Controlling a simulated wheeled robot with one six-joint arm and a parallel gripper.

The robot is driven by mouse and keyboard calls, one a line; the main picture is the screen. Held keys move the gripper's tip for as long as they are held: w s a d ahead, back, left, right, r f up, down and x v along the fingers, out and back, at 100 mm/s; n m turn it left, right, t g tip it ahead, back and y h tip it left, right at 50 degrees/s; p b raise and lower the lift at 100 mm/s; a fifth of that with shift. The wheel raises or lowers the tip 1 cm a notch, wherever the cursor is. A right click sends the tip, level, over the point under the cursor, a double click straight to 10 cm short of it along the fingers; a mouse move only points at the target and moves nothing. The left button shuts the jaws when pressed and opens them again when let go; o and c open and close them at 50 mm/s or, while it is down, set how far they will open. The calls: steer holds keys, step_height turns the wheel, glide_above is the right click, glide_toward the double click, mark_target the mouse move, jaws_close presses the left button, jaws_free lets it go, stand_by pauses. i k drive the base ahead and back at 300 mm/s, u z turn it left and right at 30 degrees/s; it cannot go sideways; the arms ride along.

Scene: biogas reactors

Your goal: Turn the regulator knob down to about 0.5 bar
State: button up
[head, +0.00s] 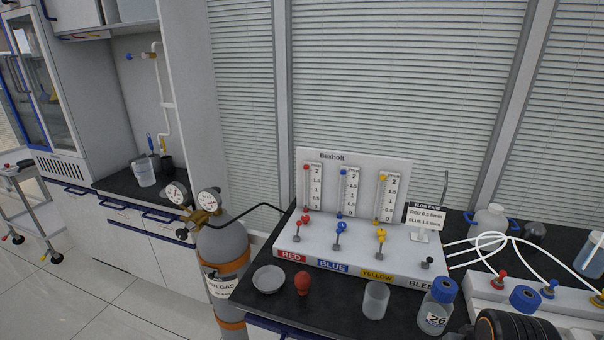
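A grey gas cylinder (223,245) with orange bands stands on the floor at the left end of the bench. A brass regulator (199,217) sits on top of it, with two round white dial gauges: a left gauge (176,193) and a right gauge (208,201). A small black knob (182,233) shows at the lower left of the regulator. The gauge needles are too small to read. A black hose (258,207) runs from the regulator towards the bench.
The dark bench (335,305) holds a white flow panel (350,250) with red, blue and yellow valves. A shallow dish (269,279), a red bulb (302,283), a glass beaker (375,299) and a blue-capped bottle (436,308) stand near its front. The floor left of the cylinder is clear.

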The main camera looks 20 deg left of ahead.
mark_target(182, 234)
steer(key=u, duration=1.75)
